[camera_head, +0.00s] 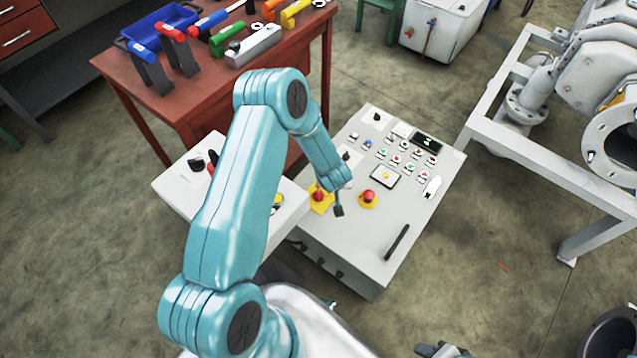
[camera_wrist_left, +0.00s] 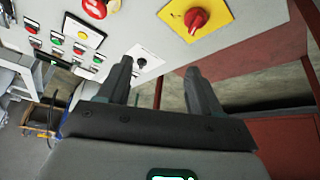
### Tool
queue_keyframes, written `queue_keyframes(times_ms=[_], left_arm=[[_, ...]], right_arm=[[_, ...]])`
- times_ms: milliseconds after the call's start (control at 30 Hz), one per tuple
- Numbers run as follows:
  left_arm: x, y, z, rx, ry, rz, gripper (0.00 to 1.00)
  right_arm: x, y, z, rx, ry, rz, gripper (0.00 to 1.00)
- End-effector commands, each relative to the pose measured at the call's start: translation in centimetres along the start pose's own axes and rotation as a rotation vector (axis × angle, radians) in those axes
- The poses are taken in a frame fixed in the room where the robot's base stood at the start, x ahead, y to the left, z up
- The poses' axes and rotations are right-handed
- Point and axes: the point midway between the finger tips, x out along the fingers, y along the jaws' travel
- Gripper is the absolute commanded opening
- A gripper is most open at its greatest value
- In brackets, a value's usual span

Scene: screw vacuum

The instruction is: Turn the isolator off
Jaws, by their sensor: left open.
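The isolator (camera_head: 318,195) is a red rotary knob on a square yellow plate, on the grey control panel's left side. It also shows in the left wrist view (camera_wrist_left: 197,19), at the top right. My left gripper (camera_head: 339,210) hangs over the panel, just right of the isolator in the head view, partly covering that area. In the left wrist view its two fingers (camera_wrist_left: 159,70) are apart with nothing between them. The knob lies beyond the right finger, with no contact seen. A grey part at the head view's bottom edge appears to be my right gripper (camera_head: 440,350); its jaws are unclear.
A red emergency button (camera_head: 368,197) sits right of the isolator on the control panel (camera_head: 345,240). A black handle (camera_head: 397,242) stands near its front. A smaller white box (camera_head: 175,183) adjoins on the left. A red tool table (camera_head: 205,95) stands behind, and a white machine frame (camera_head: 500,80) at right.

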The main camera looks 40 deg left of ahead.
Motion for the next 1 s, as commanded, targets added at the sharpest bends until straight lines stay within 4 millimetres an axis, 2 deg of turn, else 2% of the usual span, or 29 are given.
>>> queue_keyframes(times_ms=[33,100,233,367,467,800,1000], left_arm=[[-3.0,-1.3,0.9,0.068,-0.052,0.021,0.65],[-4.1,-2.8,2.0,0.096,-0.084,0.022,0.65],[-4.7,-4.7,1.8,0.064,-0.096,-0.004,0.65],[-4.2,-5.3,1.8,0.053,-0.098,-0.013,0.65],[-2.7,-5.3,2.2,0.053,-0.098,-0.013,0.65],[5.4,-5.5,3.1,0.050,-0.096,-0.014,0.65],[9.4,-5.5,3.3,0.051,-0.095,-0.014,0.65]], right_arm=[[-3.1,-1.1,0.1,0.000,0.000,0.000,0.43],[-4.1,-1.5,0.1,0.000,0.001,0.000,0.43],[-5.0,-1.8,0.1,0.000,0.000,0.000,0.43],[-4.8,-1.7,0.1,0.000,0.000,0.000,0.43],[-3.7,-1.3,0.1,0.000,0.000,0.000,0.43],[1.7,0.6,0.0,0.000,0.000,0.000,0.43],[4.3,1.5,-0.1,0.000,0.000,0.000,0.43]])
